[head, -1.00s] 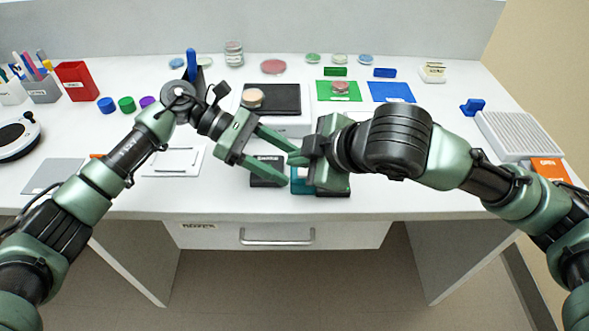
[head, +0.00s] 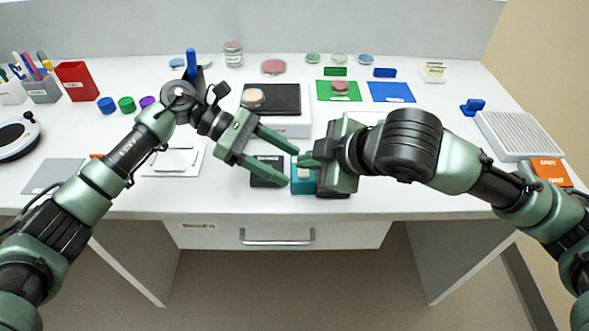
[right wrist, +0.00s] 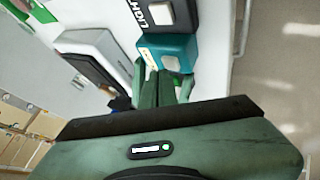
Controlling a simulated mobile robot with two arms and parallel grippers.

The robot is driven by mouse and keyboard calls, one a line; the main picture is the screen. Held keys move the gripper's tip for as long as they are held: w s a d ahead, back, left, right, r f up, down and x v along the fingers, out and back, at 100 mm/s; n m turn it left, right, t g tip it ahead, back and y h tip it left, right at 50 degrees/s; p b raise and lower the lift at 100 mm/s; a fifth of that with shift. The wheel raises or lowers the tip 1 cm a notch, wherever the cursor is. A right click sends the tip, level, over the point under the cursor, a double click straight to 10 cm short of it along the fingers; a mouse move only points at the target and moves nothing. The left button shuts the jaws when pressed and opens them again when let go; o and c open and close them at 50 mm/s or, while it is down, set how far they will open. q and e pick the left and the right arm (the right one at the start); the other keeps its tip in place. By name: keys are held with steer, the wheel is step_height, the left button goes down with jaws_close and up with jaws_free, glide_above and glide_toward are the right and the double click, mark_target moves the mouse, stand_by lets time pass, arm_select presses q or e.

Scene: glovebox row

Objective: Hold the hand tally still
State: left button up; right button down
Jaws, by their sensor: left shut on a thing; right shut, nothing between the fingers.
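The hand tally appears to be the teal box with a pale button (head: 302,186) near the table's front edge; it also shows in the right wrist view (right wrist: 180,45). My left gripper (head: 291,167) reaches over a dark labelled box from the left. Its fingertips are shut on the teal box, one at its back side and one at its front. My right gripper (head: 304,161) is shut and empty, its fingertips just above the teal box near the button. In the right wrist view its closed fingers (right wrist: 158,88) point at the box; whether they touch it I cannot tell.
The dark labelled box (head: 267,172) stands left of the teal box. A black-topped block (head: 285,99) lies behind. Green (head: 325,91) and blue mats (head: 392,92) lie farther back.

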steer(key=shift+f, duration=0.55)
stand_by(0.5)
stand_by(0.4)
steer(key=shift+r, duration=0.85)
steer(key=shift+r, duration=0.1)
steer(key=shift+r, duration=2.4)
stand_by(0.4)
step_height(320, 180, up, 4)
glide_above(306, 174)
steer(key=a, duration=0.2)
steer(key=shift+s+d, duration=0.2)
steer(key=shift+s, duration=0.2)
